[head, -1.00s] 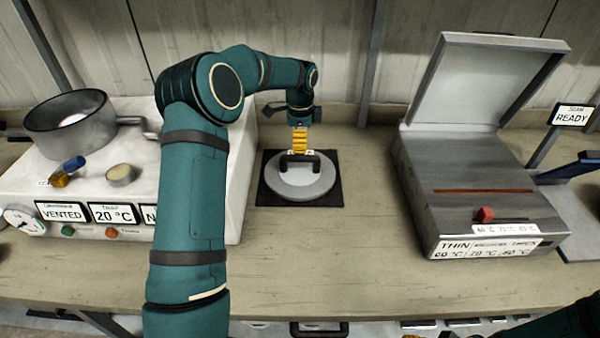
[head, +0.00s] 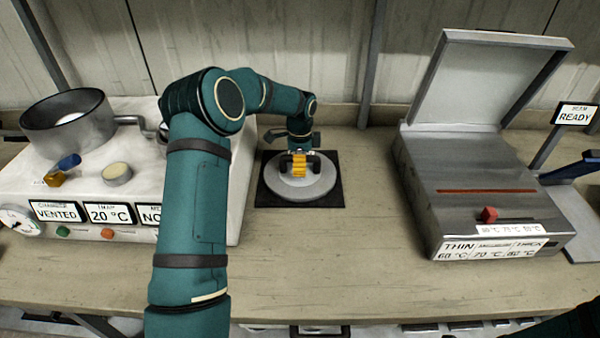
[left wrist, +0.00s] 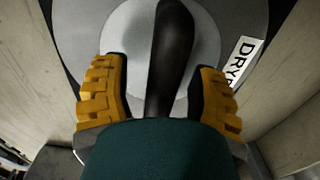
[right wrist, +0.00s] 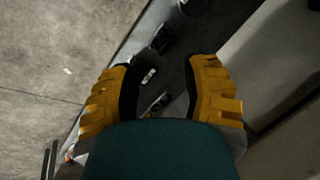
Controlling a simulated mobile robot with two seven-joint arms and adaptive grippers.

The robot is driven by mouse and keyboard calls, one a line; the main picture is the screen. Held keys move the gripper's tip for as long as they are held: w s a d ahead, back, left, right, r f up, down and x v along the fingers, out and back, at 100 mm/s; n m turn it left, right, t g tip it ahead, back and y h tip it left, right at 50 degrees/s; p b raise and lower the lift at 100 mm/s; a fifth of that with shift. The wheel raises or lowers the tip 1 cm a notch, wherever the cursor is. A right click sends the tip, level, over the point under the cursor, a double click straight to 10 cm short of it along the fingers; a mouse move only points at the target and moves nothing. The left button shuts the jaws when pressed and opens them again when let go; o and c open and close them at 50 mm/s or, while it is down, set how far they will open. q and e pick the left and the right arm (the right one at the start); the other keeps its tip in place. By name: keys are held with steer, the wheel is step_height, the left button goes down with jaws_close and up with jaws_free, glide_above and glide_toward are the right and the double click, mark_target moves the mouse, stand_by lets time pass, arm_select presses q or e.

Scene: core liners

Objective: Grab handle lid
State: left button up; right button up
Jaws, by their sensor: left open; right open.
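A round grey lid (head: 300,190) lies on a black square mat (head: 268,198) in the middle of the bench. Its dark handle bar (left wrist: 170,60) runs between the yellow fingers of my left gripper (left wrist: 160,95) in the left wrist view, with a gap on each side. The left gripper is open and points down over the lid; in the head view its fingers (head: 299,166) hide part of the handle. A label starting "DRY" (left wrist: 238,62) shows beside the lid's inner disc. My right gripper (right wrist: 160,95) is open and empty, low by the bench front.
A white vacuum unit (head: 120,215) with a round metal pot (head: 70,125) stands at the left. A grey sealer box (head: 470,190) with a raised cover (head: 480,85) stands at the right.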

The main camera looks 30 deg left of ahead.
arm_select(q)
steer(key=shift+f, duration=0.25)
stand_by(0.4)
jaws_close()
steer(key=shift+r, duration=0.1)
